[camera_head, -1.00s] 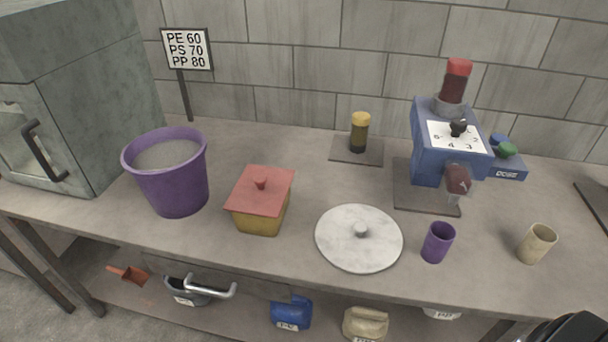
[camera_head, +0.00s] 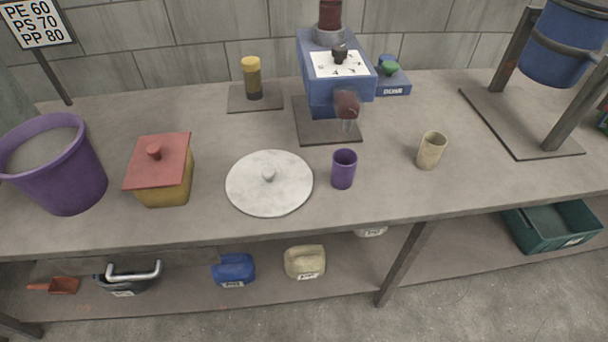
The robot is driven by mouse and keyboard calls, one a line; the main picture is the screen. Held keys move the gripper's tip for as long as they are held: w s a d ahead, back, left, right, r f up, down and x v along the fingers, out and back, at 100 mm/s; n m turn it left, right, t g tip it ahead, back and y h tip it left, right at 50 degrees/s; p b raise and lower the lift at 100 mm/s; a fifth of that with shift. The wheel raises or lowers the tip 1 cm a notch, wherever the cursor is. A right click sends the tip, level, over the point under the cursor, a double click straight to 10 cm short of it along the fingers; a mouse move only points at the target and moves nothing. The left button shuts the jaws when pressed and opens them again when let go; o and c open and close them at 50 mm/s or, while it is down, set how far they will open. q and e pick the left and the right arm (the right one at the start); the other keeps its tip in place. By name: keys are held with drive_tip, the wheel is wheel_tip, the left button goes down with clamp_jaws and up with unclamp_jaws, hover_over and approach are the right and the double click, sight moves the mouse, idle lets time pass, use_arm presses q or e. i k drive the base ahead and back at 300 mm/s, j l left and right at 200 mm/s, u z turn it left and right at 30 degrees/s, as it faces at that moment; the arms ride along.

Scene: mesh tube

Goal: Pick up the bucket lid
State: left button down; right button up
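The round pale grey lid (camera_head: 250,190) with a small knob in its centre lies flat on the bench, near the front edge. The purple bucket (camera_head: 65,182) stands at the far left of the bench, open at the top and filled nearly to the rim with grey material. Neither of my grippers shows in the head view now.
A yellow box with a red lid (camera_head: 160,174) stands between bucket and lid. A purple cup (camera_head: 344,169) is close to the lid's right, with a beige cup (camera_head: 431,150) farther right. A blue dial machine (camera_head: 334,75) stands behind. The bench front (camera_head: 330,215) is clear.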

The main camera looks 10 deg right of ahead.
sight(270, 184)
drive_tip(key=l, duration=0.6)
drive_tip(key=k+l+u, duration=0.1)
drive_tip(key=l, duration=0.5)
drive_tip(key=k+l, duration=0.1)
drive_tip(key=l, duration=0.5)
drive_tip(key=u, duration=0.05)
